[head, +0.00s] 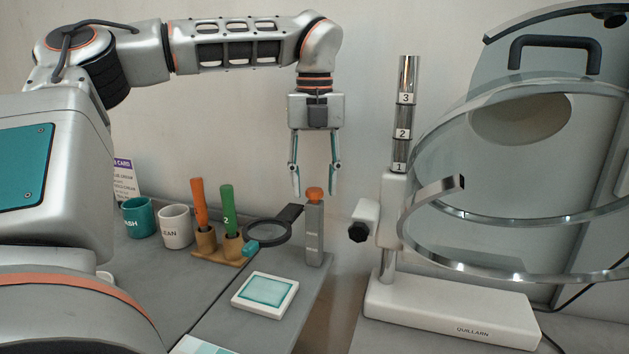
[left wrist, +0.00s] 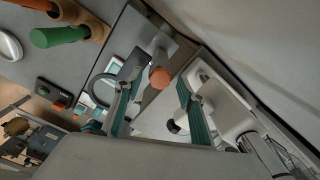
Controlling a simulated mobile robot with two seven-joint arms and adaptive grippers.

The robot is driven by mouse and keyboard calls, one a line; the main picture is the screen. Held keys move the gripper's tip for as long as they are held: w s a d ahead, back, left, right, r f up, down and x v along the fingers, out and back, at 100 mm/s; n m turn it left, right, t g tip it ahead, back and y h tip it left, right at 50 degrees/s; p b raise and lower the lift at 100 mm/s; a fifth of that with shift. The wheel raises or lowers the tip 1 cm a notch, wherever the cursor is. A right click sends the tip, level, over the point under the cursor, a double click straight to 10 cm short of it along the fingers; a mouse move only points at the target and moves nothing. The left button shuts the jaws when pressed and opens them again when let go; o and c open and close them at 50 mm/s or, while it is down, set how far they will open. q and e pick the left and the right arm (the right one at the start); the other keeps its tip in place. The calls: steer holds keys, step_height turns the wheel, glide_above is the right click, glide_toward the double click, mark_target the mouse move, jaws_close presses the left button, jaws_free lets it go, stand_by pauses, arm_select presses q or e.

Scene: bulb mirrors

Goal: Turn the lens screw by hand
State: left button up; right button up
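The lens screw (head: 315,194) is an orange knob on top of a grey post (head: 314,235) near the bench's right edge. A round black-rimmed magnifier (head: 267,232) reaches left from the post. My left gripper (head: 314,191) points down over the post, with its two fingers apart, one to each side of the knob in the picture. In the left wrist view the orange knob (left wrist: 159,77) shows between the spread fingers, with no contact visible. How far the fingertips reach down past it is hard to tell. My right gripper is not in view.
A wooden holder (head: 213,252) with orange and green handles stands left of the magnifier, beside two cups (head: 175,226). A white tray (head: 265,295) lies in front. Right of a gap stands a white instrument (head: 450,312) with large metal rings (head: 530,275) and a numbered column (head: 403,120).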

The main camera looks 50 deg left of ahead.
arm_select(q)
steer(key=shift+r+p, duration=0.75)
steer(key=shift+r, duration=2.3)
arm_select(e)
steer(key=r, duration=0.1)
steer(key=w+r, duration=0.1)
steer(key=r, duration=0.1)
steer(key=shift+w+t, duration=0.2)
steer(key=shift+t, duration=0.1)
arm_select(q)
step_height(320, 180, up, 12)
steer(key=shift+f, duration=0.1)
